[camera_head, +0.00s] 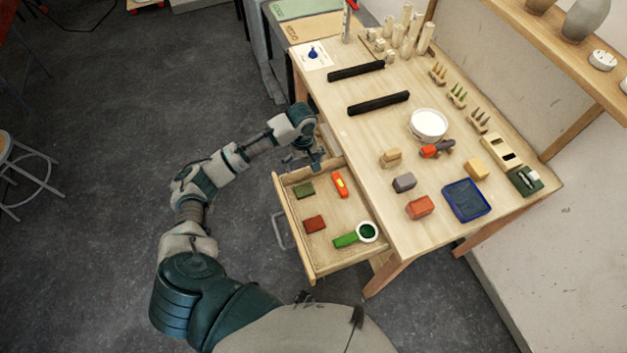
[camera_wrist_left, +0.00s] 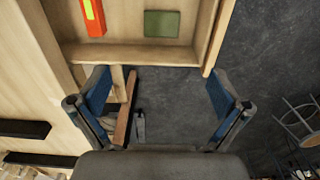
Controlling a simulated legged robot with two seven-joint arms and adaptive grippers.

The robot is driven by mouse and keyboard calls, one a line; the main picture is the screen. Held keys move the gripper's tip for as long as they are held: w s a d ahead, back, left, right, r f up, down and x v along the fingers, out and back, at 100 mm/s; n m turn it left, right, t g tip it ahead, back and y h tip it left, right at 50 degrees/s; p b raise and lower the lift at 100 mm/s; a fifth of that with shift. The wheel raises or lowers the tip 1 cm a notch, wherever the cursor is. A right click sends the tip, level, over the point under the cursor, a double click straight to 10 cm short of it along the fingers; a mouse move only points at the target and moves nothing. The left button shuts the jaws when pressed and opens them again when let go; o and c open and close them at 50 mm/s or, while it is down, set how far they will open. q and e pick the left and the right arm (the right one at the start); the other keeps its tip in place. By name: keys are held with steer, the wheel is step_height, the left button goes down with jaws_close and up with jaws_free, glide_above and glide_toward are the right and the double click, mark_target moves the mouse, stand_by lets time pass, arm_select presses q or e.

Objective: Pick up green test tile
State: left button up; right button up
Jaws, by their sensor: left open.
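The green test tile (camera_head: 303,190) lies flat in the open drawer (camera_head: 291,229), near its upper left corner in the head view. In the left wrist view the green tile (camera_wrist_left: 161,24) is at the top, beyond the drawer's wooden edge. My left gripper (camera_head: 303,163) is beside the drawer's far end, a little above the tile in the picture. In the wrist view its blue-padded fingers (camera_wrist_left: 160,93) are wide apart with nothing between them but floor and a table part further off. My right gripper is not in view.
The drawer also holds a red tile (camera_head: 314,224), an orange tool with a yellow patch (camera_head: 340,185) and a green-handled magnifier (camera_head: 347,240). The table (camera_head: 352,138) stands on the right with black bars, a white bowl (camera_head: 429,124), blocks and a blue tray (camera_head: 464,200). Open floor is on the left.

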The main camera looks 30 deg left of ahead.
arm_select(q)
step_height(320, 180, down, 3)
steer(key=b, duration=0.2)
glide_above(304, 191)
steer(key=f, duration=0.8)
steer(key=shift+a+f, duration=0.25)
steer(key=shift+f, duration=0.05)
steer(key=shift+d+f, duration=0.25)
steer(key=shift+f, duration=0.25)
steer(key=f, duration=0.3)
steer(key=shift+d+f, duration=0.25)
steer(key=shift+f, duration=0.1)
steer(key=shift+w+f, duration=0.1)
steer(key=shift+f, duration=0.25)
steer(key=shift+a, duration=0.15)
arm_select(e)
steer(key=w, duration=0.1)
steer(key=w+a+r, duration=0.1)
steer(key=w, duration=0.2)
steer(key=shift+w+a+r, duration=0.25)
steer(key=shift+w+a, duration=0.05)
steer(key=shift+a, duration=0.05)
arm_select(q)
steer(key=shift+c, duration=0.3)
